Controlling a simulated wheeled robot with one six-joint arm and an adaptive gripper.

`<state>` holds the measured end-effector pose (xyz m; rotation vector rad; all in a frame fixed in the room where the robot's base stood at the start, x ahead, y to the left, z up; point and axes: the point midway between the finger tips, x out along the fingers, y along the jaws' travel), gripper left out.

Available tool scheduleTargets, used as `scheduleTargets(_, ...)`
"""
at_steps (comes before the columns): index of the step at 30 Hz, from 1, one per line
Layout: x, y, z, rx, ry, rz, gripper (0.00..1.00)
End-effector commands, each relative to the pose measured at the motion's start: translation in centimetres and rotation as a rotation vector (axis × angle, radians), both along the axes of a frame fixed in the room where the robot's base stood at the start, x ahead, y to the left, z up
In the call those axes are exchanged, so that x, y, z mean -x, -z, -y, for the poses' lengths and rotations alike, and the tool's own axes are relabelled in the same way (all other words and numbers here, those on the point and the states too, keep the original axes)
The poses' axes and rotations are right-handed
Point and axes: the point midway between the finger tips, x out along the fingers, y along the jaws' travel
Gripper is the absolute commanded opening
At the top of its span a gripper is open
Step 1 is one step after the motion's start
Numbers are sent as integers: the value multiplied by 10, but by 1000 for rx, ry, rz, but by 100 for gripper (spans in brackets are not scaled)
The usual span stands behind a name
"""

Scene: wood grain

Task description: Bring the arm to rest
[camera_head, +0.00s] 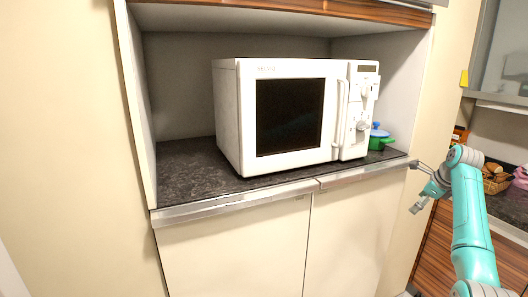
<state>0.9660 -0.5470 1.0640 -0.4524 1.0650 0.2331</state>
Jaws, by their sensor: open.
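My gripper (417,186) is at the right of the view, in front of the right end of the counter. Its fingers are apart and I see nothing between them. My turquoise arm (467,215) rises from the lower right and bends over to the left at its top. The gripper looks close to the counter's front corner. I cannot tell whether it touches anything.
A white microwave (229,115) with its door shut stands on a dark counter (180,172) in an alcove. A green pot (378,143) with a blue top is behind its right side. Cream cabinet doors (235,250) are below. Food items (494,184) lie on a counter at far right.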

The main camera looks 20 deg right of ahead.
Motion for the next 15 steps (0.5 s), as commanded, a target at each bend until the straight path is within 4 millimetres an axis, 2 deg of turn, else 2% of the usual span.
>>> scheduleTargets(1, -5, 29, -12, 22, -34, 6, 84)
scheduleTargets(3, -12, 61, -27, 60, -82, 19, 84)
scheduleTargets(9, -20, 148, -74, 176, -216, 52, 84)
scheduleTargets(15, -14, 226, -127, 297, -350, 82, 84)
